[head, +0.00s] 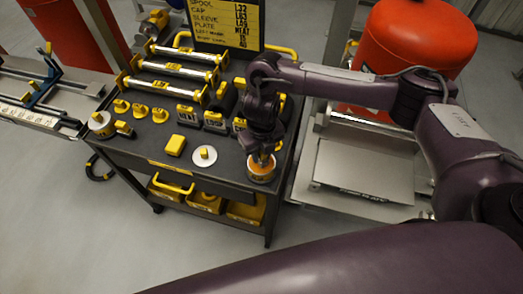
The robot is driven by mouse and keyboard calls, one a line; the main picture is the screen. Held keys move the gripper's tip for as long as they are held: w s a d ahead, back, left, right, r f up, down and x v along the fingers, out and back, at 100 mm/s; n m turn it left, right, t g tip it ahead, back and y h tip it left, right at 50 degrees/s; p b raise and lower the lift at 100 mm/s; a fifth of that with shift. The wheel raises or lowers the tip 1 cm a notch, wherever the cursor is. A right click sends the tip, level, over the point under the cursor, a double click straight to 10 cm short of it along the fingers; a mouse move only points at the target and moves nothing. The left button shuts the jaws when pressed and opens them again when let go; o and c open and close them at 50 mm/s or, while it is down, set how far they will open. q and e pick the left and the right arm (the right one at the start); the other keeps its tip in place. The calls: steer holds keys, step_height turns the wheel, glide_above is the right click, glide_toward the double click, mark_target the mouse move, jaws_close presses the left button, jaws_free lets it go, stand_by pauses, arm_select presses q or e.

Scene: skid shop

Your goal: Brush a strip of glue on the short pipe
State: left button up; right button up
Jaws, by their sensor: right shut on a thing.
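My right gripper (263,154) points down at the front right corner of the black cart. It is shut on a slim thing, likely the glue brush, which the fingers and pot mostly hide. Right under it stands a round pot (262,176) with an orange top and a pale side band. The thing's lower end is at or in the pot's mouth; I cannot tell how deep. Several silver pipes (173,69) with yellow end pieces lie side by side at the cart's back left. I cannot tell which one is the short pipe. My left gripper is not in view.
The cart top (225,172) also holds yellow caps (140,110), black labelled blocks (187,115), a yellow block (175,145) and a white disc (204,156). A sign (226,22) stands behind. A grey metal platform (365,165) is at right, a rail bench (40,95) at left.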

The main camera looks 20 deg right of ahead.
steer(key=shift+s+f+b, duration=0.1)
steer(key=shift+f+b, duration=0.3)
steer(key=shift+f, duration=0.1)
stand_by(1.2)
step_height(320, 180, up, 7)
steer(key=p, duration=0.6)
steer(key=shift+r+p, duration=0.15)
steer(key=shift+p, duration=0.25)
stand_by(0.5)
